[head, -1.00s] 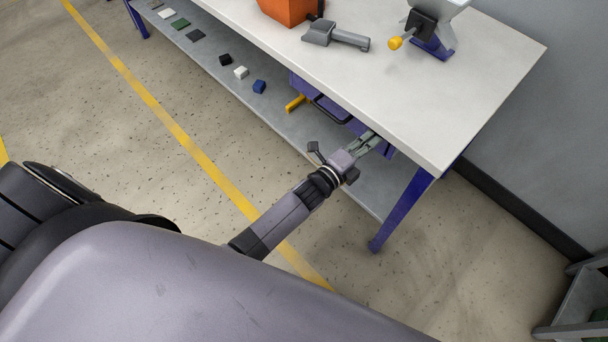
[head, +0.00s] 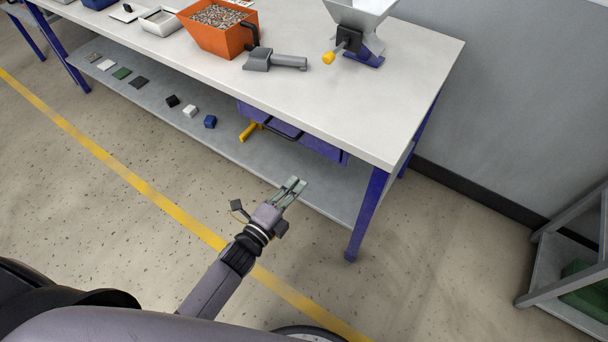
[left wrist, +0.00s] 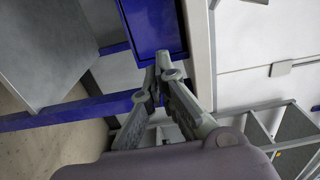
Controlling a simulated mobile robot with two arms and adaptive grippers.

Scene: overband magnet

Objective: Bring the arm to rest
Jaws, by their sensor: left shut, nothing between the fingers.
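My left gripper (head: 293,186) is shut and empty. It is in front of the workbench, low beside the lower shelf, with clear space around its fingers. In the left wrist view its fingertips (left wrist: 162,62) meet, with the blue drawer (left wrist: 155,25) beyond them. In the head view the blue drawer (head: 322,149) hangs under the tabletop, up and to the right of the gripper; I cannot tell how far it is open. My right gripper is not in view.
The workbench top (head: 370,110) carries an orange bin (head: 215,40) of small parts, a grey scoop (head: 275,61) and a hopper device (head: 358,30). Small blocks lie on the lower shelf (head: 255,165). A grey rack (head: 560,265) stands at right. The floor in front is open.

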